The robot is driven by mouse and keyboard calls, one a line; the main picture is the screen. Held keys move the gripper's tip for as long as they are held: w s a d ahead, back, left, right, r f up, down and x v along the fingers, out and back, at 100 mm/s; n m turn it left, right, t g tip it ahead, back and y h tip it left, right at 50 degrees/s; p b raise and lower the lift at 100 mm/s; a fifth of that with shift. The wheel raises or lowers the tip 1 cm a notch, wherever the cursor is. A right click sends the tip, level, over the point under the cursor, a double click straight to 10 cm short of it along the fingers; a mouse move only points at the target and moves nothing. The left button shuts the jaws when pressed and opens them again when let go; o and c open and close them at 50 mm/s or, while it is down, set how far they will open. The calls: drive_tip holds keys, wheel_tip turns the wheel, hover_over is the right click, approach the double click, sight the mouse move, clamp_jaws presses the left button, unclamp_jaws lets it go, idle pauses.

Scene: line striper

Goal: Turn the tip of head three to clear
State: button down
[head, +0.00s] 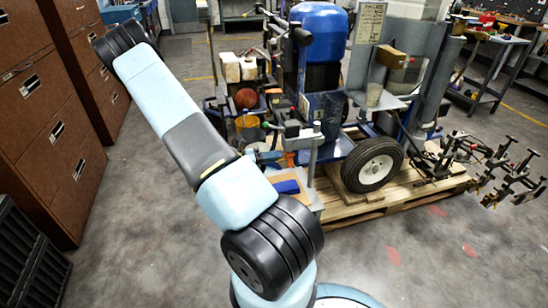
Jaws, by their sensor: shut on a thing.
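The blue line striper (325,110) stands on a wooden pallet in the middle of the head view. At its right a cluster of dark bracketed assemblies with small brass-coloured parts (500,170) reaches out past the pallet. These may be the spray heads, but I cannot tell which is head three or how its tip is turned. My light blue and black arm rises from the bottom centre and leans up to the left, in front of the striper's left side. My gripper and what it holds do not show.
The wooden pallet (390,203) and a black-tyred wheel (372,164) lie right of my arm. Brown drawer cabinets (40,120) line the left, with a black slatted crate (25,255) at lower left. A workbench (490,60) stands at back right. The front right floor is clear.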

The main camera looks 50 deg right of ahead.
drive_tip(key=n, duration=0.5)
drive_tip(key=shift+s+d+n, duration=0.1)
drive_tip(key=shift+n, duration=0.2)
drive_tip(key=n, duration=0.9)
idle(0.4)
drive_tip(key=shift+n, duration=2.4)
